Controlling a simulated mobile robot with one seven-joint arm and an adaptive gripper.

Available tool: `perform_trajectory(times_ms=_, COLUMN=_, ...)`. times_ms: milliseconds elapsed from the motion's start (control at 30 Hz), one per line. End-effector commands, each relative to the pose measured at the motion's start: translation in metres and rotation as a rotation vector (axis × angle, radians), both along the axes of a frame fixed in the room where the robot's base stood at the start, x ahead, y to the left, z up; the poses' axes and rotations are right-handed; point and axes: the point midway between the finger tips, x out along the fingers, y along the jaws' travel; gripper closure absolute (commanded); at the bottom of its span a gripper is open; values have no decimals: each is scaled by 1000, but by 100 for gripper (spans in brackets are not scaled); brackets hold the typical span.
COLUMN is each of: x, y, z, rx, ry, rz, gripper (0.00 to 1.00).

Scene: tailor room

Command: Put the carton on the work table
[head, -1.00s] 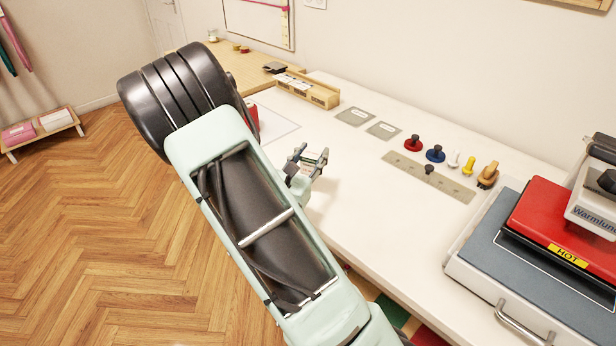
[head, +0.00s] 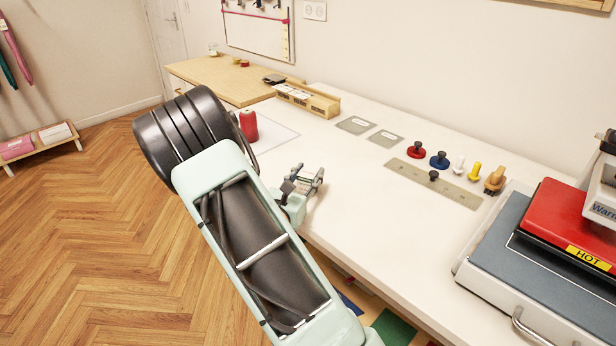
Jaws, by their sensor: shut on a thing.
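The white work table (head: 360,220) runs from the middle of the head view to the lower right. My gripper (head: 306,179) is near the table's front edge, seen partly from behind, with its fingers over the white top. It is shut on a small pale thing, taken to be the carton (head: 304,178); only a sliver shows between the fingers. Most of it is hidden by the gripper. I cannot tell whether it touches the table top.
A red spool-like object (head: 249,126), a wooden tray (head: 322,106), grey plates (head: 356,124), a ruler-like strip (head: 460,193) with knobs behind it, and a heat press (head: 540,240) stand on the table. The tabletop between gripper and press is clear.

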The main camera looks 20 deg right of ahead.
Motion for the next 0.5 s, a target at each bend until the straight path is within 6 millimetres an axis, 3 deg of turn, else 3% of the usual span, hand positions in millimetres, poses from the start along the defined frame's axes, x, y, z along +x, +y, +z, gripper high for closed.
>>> perform_trajectory(times_ms=167, x=0, y=0, z=-5, rx=0, ry=0, rz=0, gripper=90)
perform_trajectory(times_ms=200, x=0, y=0, z=-3, rx=0, ry=0, rz=0, gripper=61)
perform_trajectory(times_ms=300, x=0, y=0, z=-3, rx=0, ry=0, rz=0, gripper=50)
perform_trajectory(times_ms=500, x=0, y=0, z=-3, rx=0, ry=0, rz=0, gripper=48)
